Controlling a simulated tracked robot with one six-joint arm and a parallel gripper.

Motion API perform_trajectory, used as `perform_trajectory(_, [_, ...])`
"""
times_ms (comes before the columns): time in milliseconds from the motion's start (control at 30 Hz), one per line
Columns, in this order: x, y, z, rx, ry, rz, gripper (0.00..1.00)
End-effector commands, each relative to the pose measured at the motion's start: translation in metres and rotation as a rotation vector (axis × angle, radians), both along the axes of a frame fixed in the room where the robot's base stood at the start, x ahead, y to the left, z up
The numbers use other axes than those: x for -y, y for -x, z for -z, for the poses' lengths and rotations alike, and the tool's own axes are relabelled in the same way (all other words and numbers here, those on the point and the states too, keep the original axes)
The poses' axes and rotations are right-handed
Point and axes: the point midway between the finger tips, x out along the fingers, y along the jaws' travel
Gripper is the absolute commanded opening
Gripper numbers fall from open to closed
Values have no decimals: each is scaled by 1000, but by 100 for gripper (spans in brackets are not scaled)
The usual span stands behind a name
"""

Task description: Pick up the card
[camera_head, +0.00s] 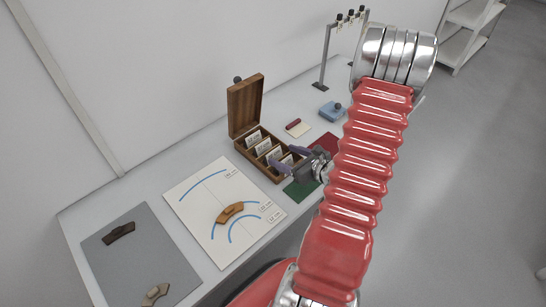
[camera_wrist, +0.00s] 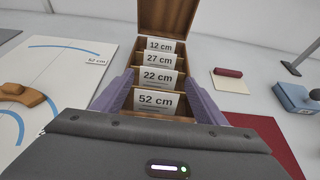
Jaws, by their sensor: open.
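Several white cards stand upright in a row in an open wooden box (camera_head: 244,109). In the wrist view they read, from back to front, 12 cm (camera_wrist: 160,45), 27 cm (camera_wrist: 160,60), 22 cm (camera_wrist: 159,77) and 52 cm (camera_wrist: 156,102). My gripper (camera_head: 287,158) is at the box's front end. In the wrist view its two purple fingers (camera_wrist: 158,84) are spread apart, one on each side of the 52 cm card, with nothing visibly held. I cannot tell whether a finger touches the box. Its own body hides the box's near end.
A white sheet with blue arcs (camera_head: 185,190) lies left of the box, with a brown sherd (camera_head: 231,212) on it. A grey mat (camera_head: 150,250) holds further sherds. A green mat (camera_head: 300,190), a red mat (camera_wrist: 270,140) and a blue block (camera_head: 331,111) lie to the right.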

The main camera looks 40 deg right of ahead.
Motion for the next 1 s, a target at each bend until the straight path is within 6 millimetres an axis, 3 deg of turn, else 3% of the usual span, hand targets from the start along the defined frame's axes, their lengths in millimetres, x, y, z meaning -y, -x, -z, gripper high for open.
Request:
perform_trajectory(400, [-3,-42,19,0,-1,-2,66])
perform_trajectory(1000, [-3,-44,20,0,0,-1,66])
